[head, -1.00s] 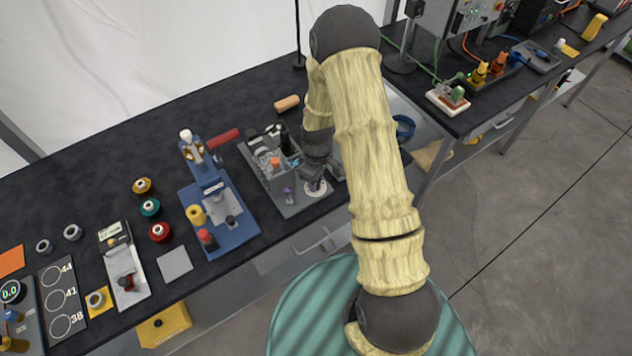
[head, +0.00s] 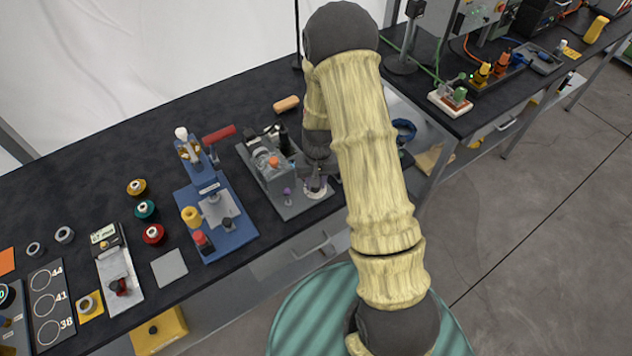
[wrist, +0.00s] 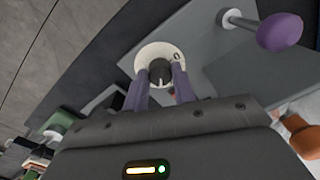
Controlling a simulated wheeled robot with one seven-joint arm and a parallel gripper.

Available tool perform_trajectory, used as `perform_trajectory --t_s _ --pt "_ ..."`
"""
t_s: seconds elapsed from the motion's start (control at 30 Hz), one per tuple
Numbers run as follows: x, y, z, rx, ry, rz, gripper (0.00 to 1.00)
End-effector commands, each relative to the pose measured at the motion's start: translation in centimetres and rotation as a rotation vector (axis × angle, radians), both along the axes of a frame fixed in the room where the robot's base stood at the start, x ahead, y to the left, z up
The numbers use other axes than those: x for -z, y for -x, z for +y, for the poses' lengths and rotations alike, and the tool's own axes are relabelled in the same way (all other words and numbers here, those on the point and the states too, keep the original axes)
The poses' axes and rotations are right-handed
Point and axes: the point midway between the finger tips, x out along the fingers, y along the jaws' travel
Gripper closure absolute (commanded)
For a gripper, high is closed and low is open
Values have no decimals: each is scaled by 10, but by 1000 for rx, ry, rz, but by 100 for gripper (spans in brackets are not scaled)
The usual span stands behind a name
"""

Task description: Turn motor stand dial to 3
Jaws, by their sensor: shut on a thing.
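The motor stand (head: 268,163) is a grey base with a motor on it, on the black bench left of my arm in the head view. Its dial is a white disc (head: 316,193) at the stand's front right corner. In the wrist view the white dial face (wrist: 146,55) has a dark knob (wrist: 159,72) at its middle, and a "0" mark shows near its right side. My gripper (wrist: 160,80) has its two purple fingers shut on the knob, one on each side. Other dial marks and the knob's pointer are hard to read.
A purple-knobbed lever (wrist: 278,33) stands close beside the dial; its purple end also shows in the head view (head: 287,191). A blue press (head: 215,215) stands to the left. An orange cylinder (head: 286,103) lies behind the stand. The bench's front edge is near the dial.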

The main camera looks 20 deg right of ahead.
Motion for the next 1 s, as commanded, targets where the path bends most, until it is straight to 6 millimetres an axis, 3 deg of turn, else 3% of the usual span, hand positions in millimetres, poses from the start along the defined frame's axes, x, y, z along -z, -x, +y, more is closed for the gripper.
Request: perform_trajectory --t_s 0.33,0.8,0.83,0.93,1.0 --pt "-1 -2 0 148 0 -5 97" --pt "-1 -2 0 166 0 -6 97" --pt "-1 -2 0 166 0 -6 70" --pt "-1 -1 0 165 0 -5 52" --pt "-1 -1 0 165 0 -4 52"
